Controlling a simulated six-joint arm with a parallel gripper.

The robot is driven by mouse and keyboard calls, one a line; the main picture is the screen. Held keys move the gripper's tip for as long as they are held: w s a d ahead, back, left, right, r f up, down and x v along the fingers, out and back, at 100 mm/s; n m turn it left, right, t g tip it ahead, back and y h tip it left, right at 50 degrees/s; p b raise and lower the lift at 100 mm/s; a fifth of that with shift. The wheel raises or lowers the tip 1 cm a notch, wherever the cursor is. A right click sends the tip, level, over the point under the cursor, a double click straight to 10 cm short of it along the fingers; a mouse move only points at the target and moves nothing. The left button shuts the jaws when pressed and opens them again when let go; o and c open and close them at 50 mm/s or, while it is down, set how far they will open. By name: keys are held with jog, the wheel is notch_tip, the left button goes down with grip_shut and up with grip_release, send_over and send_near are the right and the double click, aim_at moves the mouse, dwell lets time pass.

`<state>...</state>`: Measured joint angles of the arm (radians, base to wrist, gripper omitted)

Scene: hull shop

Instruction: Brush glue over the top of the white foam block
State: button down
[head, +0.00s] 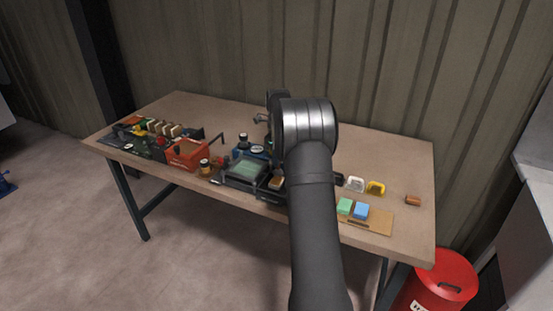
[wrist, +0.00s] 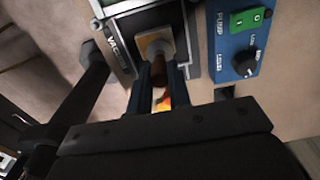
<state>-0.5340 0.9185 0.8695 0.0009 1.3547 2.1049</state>
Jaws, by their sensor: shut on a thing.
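In the wrist view my gripper (wrist: 158,70) is shut on a narrow brown and orange thing (wrist: 158,78), which looks like a brush handle. Beyond its far end is a pale grey-white square piece (wrist: 154,42) on a tan surface, inside a black frame. I cannot tell whether this piece is the white foam block or part of the held thing, nor whether they touch. In the head view my own arm hides the gripper and what it holds.
A blue pump box (wrist: 237,45) with a green switch and a dial stands right of the frame (wrist: 118,40). In the head view, a green block (head: 344,206) and a blue block (head: 361,211) lie at the front right. An orange-red box (head: 187,154) stands left.

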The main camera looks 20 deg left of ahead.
jog(key=shift+w, duration=0.15)
jog(key=shift+w, duration=0.6)
jog(key=shift+s, duration=0.15)
jog(key=shift+s+f, duration=0.1)
jog(key=shift+s, duration=1.3)
jog(key=shift+s, duration=0.1)
jog(key=shift+s, duration=0.55)
